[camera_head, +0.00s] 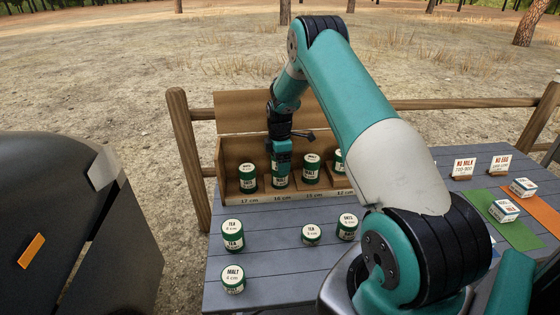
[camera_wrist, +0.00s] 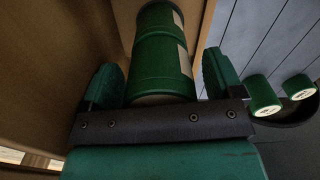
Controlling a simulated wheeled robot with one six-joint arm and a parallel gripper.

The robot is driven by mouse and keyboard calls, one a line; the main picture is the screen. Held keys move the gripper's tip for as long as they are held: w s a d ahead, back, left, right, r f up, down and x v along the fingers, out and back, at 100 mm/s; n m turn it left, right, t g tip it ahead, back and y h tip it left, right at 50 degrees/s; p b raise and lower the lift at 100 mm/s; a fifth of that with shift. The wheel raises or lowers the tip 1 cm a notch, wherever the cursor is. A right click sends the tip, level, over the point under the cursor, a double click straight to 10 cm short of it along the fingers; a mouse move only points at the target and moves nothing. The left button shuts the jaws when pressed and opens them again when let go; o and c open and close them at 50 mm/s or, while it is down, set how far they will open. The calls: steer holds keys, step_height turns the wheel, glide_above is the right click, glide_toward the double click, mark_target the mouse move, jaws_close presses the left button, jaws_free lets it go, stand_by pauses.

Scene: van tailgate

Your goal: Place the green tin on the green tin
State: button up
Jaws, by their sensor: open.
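My gripper (camera_head: 282,165) is over the second bay of the wooden crate (camera_head: 226,190), its jaws pointing down. A green tin marked MALT (camera_head: 280,183) shows just below it, partly hidden by the jaws. In the wrist view, my gripper (camera_wrist: 162,85) is open, with a finger on each side of a green tin column (camera_wrist: 158,50); contact cannot be told. Other green tins stand in the crate: a left stack (camera_head: 248,180), a MALT stack (camera_head: 311,170) and one partly behind my arm (camera_head: 339,160). On the table are a TEA stack (camera_head: 232,236), a MALT tin (camera_head: 233,279), a small TEA tin (camera_head: 311,234) and another tin (camera_head: 347,226).
The crate's front edge carries centimetre labels, and its tall back board (camera_head: 245,110) rises behind the tins. Wooden fence posts (camera_head: 188,150) stand behind. Bare table (camera_head: 270,265) lies between the front tins.

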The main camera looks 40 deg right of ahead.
steer(key=r, duration=0.4)
steer(key=r+b, duration=0.1)
steer(key=r, duration=0.3)
steer(key=r+b, duration=0.1)
steer(key=r, duration=0.3)
steer(key=shift+a+r, duration=0.15)
steer(key=shift+a, duration=0.15)
steer(key=s+a+r+m, duration=0.1)
steer(key=s+a+r, duration=0.15)
steer(key=a, duration=0.45)
steer(key=s+a+r+y, duration=0.1)
steer(key=s+a+r, duration=0.1)
steer(key=a+r, duration=0.35)
steer(key=s+a+r+m, duration=0.1)
steer(key=s+a, duration=0.1)
steer(key=a, duration=0.7)
steer(key=s+a+r+m+y, duration=0.1)
steer(key=s+a, duration=0.7)
steer(key=s, duration=0.4)
steer(key=s+a+r+m+y, duration=0.2)
steer(key=s+a, duration=0.6)
steer(key=s, duration=0.4)
steer(key=shift+s+a, duration=0.35)
steer(key=shift+s, duration=0.05)
